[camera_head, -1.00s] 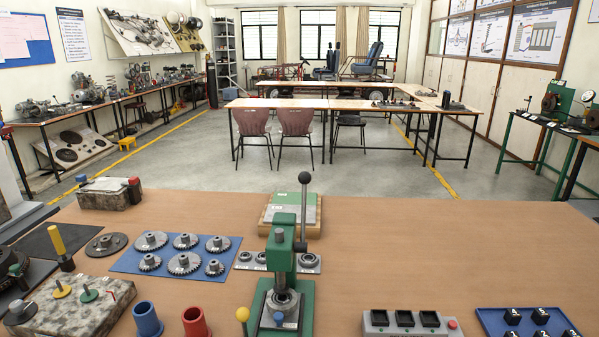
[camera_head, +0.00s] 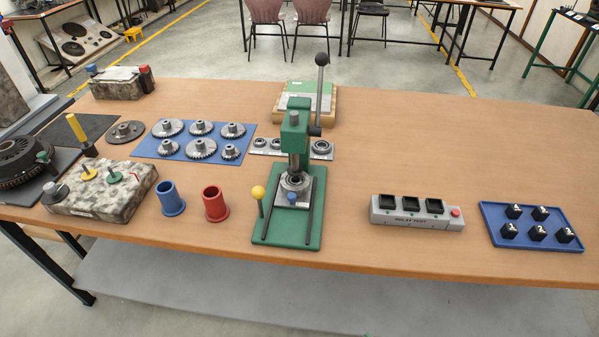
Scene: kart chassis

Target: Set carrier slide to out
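A green arbor press (camera_head: 294,130) stands near the front middle of the wooden table on a green base plate (camera_head: 288,236). A black-knobbed lever (camera_head: 320,75) rises upright at its right side. Between two dark rails on the base sits a round grey metal carrier (camera_head: 295,184), under the press column, with a small blue knob (camera_head: 292,198) at its front. A yellow-knobbed rod (camera_head: 259,194) stands at the base's left edge. No label names the carrier slide, and I cannot tell its set position. Neither of my grippers is in view.
Left of the press stand a red cup (camera_head: 215,204), a blue cup (camera_head: 170,199) and a stone-patterned block (camera_head: 100,191). A blue mat (camera_head: 194,140) with several gears lies behind them. A grey box (camera_head: 417,213) and blue tray (camera_head: 531,228) are at right, with bare tabletop between.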

